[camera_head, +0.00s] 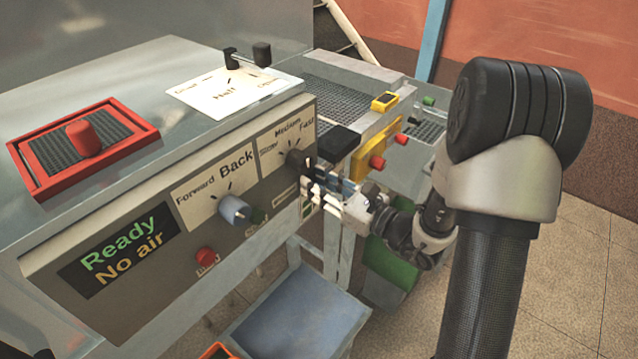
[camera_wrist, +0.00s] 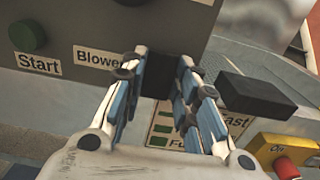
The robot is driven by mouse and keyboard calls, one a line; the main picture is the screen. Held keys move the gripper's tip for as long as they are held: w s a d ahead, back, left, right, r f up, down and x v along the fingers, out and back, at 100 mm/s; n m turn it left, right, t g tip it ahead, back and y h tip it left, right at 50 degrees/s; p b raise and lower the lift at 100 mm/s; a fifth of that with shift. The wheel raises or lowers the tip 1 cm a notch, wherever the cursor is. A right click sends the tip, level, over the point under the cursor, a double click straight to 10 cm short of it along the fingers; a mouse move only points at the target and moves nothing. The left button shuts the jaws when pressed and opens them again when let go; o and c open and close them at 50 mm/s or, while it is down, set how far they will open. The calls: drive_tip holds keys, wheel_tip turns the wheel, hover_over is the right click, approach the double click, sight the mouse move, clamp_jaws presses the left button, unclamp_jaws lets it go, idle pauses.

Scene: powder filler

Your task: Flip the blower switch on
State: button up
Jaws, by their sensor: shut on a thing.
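The blower switch (camera_wrist: 156,84) shows in the wrist view as a dark block beside the white "Blower" label (camera_wrist: 98,58). My gripper (camera_wrist: 163,62) has a finger on each side of it and is shut on it. Whether the switch is up or down cannot be told. In the head view my gripper (camera_head: 307,183) is at the right end of the grey control panel (camera_head: 130,300), below the dark speed knob (camera_head: 297,160). There its fingers hide the switch.
The green Start button (camera_wrist: 28,37) is left of the label. A black block (camera_head: 338,143) juts out above my gripper. A blue-grey knob (camera_head: 234,209), a red button (camera_head: 205,255) and a "Ready / No air" display (camera_head: 118,250) are farther left. Yellow box (camera_head: 370,150) stands beyond.

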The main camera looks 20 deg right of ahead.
drive_tip(key=shift+c, duration=1.2)
drive_tip(key=t+y+b, duration=0.1)
drive_tip(key=b, duration=0.2)
drive_tip(key=f+t+y+b, duration=0.1)
drive_tip(key=b, duration=0.2)
drive_tip(key=shift+t+b, duration=0.4)
drive_tip(key=o, duration=1.1)
drive_tip(key=shift+c, duration=0.2)
